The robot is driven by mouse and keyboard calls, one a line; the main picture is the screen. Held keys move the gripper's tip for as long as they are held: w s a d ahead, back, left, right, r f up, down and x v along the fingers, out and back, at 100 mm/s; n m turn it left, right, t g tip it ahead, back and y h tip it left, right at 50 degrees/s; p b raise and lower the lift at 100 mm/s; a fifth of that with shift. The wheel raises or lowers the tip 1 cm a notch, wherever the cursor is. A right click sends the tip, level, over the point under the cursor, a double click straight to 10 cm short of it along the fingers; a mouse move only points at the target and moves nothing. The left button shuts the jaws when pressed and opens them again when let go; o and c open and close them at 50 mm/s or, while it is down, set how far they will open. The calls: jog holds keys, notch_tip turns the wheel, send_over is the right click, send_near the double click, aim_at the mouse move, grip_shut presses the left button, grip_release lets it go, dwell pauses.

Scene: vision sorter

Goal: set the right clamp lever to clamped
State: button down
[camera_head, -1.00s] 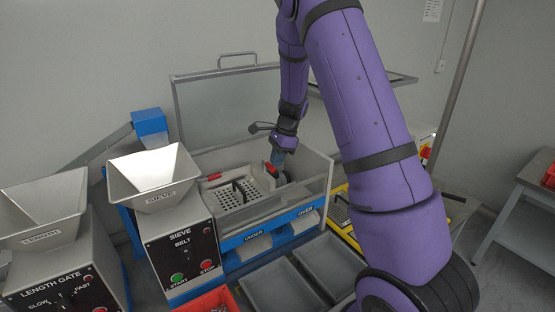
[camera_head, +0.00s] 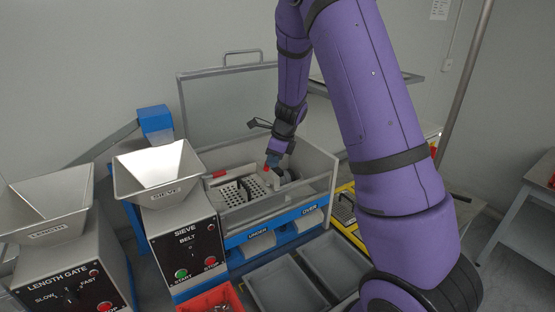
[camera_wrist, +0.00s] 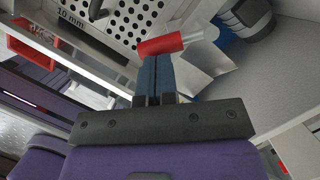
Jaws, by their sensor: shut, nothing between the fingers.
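The sieve machine box holds a perforated sieve plate (camera_head: 240,192); in the wrist view the plate (camera_wrist: 128,22) carries the mark "10 mm". The right clamp lever has a red grip (camera_wrist: 164,44) on a pale metal rod, lying crosswise just beyond my fingertips beside the plate's edge. My gripper (camera_wrist: 154,62) is shut and empty, its tips at or against the red grip; contact cannot be told for sure. In the head view my gripper (camera_head: 274,160) points down into the box's right side and partly hides that lever. The left clamp's red lever (camera_head: 219,174) lies at the plate's left.
The box's front wall (camera_head: 285,202) and raised clear lid (camera_head: 228,105) bound the space. The sieve hopper (camera_head: 160,190) and control panel stand at left. Grey trays (camera_head: 285,287) and a red bin (camera_head: 212,300) are in front. A side table stands at right.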

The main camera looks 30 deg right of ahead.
jog(key=m, duration=0.2)
jog(key=w+a+m+h, duration=0.1)
jog(key=a+m, duration=0.1)
jog(key=m, duration=0.1)
jog(key=shift+w+a+m+t, duration=0.15)
jog(key=shift+a+m+t, duration=0.15)
jog(key=shift+t, duration=0.1)
jog(key=m, duration=0.1)
jog(key=w+m+h, duration=0.1)
jog(key=shift+w+a+m, duration=0.15)
jog(key=shift+a+m, duration=0.15)
jog(key=shift+a, duration=0.1)
jog(key=shift+w+a, duration=0.15)
